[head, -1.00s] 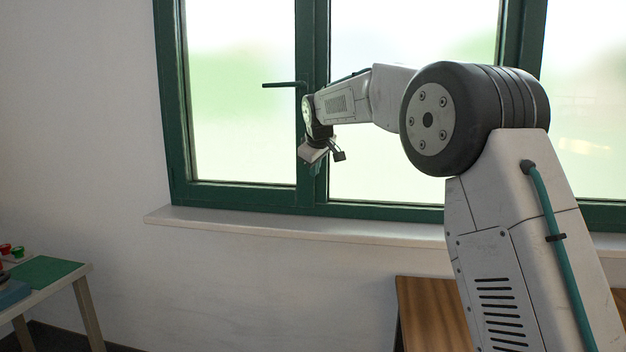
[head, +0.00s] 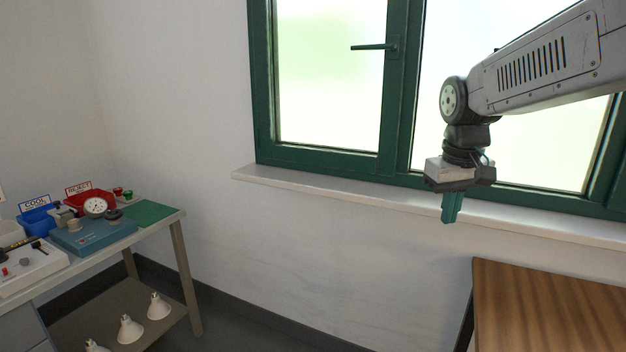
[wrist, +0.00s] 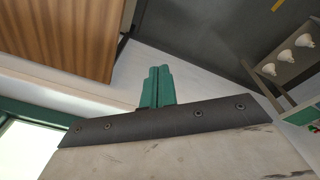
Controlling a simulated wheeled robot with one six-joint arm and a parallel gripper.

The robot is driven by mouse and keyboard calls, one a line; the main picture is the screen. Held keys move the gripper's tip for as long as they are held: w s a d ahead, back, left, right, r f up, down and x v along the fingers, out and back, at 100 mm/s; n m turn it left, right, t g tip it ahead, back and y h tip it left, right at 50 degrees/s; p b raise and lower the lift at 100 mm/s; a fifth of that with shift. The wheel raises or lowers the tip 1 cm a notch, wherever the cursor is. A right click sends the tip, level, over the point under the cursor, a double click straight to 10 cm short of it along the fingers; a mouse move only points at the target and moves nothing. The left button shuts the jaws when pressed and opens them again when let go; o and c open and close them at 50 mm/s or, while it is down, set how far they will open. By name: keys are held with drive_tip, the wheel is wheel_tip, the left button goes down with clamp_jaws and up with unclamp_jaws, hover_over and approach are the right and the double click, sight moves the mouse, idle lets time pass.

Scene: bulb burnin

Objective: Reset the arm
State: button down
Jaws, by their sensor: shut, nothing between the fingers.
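My gripper (head: 452,208) hangs from my arm at the right of the head view, pointing down in front of the window and its sill. Its green fingers are together with nothing between them. In the wrist view the closed fingers (wrist: 158,86) show at the centre, over the floor and wall. The gripper touches nothing that I can see.
A workbench (head: 165,232) at the left holds a blue bin (head: 36,222), a red bin (head: 100,204) and a teal gauge unit (head: 85,238). Several white bulbs (head: 130,328) stand on its lower shelf. A wooden table (head: 545,310) is at the lower right, near the window sill (head: 330,192).

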drive_tip(key=s+f+m, duration=0.1)
drive_tip(key=s+f, duration=0.1)
drive_tip(key=s, duration=1.1)
drive_tip(key=s+f+m, duration=0.1)
drive_tip(key=s+f, duration=0.2)
drive_tip(key=s, duration=1.1)
drive_tip(key=shift+s+d+f+y, duration=0.25)
drive_tip(key=shift+d+f+y, duration=0.05)
